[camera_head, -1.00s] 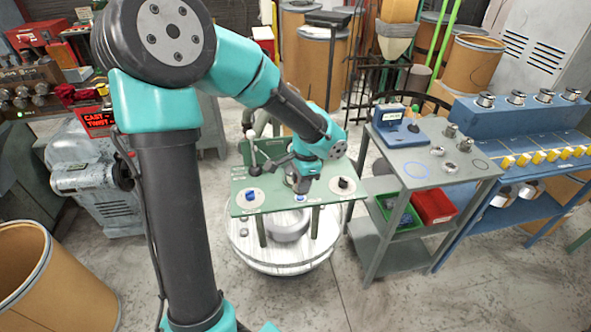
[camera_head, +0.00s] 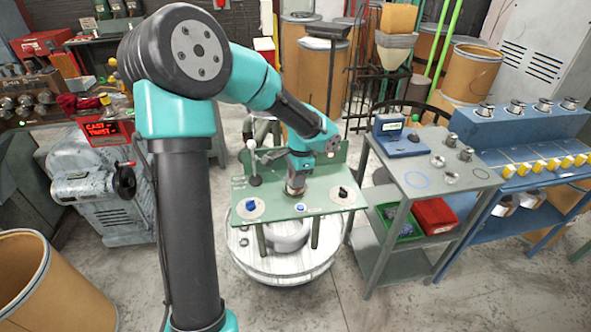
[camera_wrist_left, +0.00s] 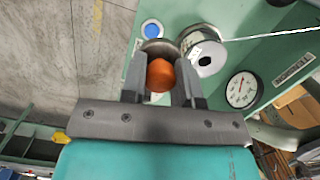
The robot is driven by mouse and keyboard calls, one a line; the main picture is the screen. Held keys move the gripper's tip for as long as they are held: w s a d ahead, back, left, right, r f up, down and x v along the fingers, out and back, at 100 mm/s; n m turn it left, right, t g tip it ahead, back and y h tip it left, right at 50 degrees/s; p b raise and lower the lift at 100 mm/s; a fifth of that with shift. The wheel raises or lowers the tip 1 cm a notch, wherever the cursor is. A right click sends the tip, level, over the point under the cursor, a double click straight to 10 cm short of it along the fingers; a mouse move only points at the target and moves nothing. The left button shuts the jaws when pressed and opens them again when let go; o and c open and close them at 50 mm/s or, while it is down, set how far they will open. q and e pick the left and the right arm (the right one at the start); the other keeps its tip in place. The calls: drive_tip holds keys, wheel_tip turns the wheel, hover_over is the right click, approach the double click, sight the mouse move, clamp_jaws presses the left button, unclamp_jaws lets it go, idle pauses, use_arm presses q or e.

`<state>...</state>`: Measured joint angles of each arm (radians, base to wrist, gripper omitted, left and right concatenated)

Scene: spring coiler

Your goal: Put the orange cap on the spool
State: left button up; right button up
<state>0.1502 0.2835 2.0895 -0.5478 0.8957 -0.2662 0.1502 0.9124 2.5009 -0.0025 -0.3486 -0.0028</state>
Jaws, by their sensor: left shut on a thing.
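In the left wrist view, the orange cap (camera_wrist_left: 160,75) sits between the two fingers of my left gripper (camera_wrist_left: 160,88), which is shut on it. A round metal disc (camera_wrist_left: 158,47) shows just beyond the cap; I cannot tell whether the two are joined. A silver spool (camera_wrist_left: 205,54) with a white label and a dark centre hole lies just right of the disc, with a pale wire running off to the right. In the head view, my left gripper (camera_head: 297,182) points down over the green panel; the cap is not discernible there. My right gripper is not in view.
The green panel (camera_head: 275,212) carries a blue knob (camera_head: 251,204), a black knob (camera_head: 342,192) and a blue button (camera_head: 300,207). A dial gauge (camera_wrist_left: 242,90) is near the spool. A grey cart (camera_head: 425,185) stands to the right, with clear floor in front.

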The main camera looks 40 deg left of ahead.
use_arm(q)
drive_tip(key=w+a, duration=0.6)
drive_tip(key=shift+w+f, duration=0.25)
drive_tip(key=shift+f, duration=0.15)
drive_tip(key=shift+d, duration=0.1)
drive_tip(key=shift+f, duration=1.75)
drive_tip(key=shift+f, duration=0.55)
drive_tip(key=o, duration=1)
wheel_tip(320, 180, up, 13)
drive_tip(key=w, duration=0.1)
drive_tip(key=shift+d, duration=0.35)
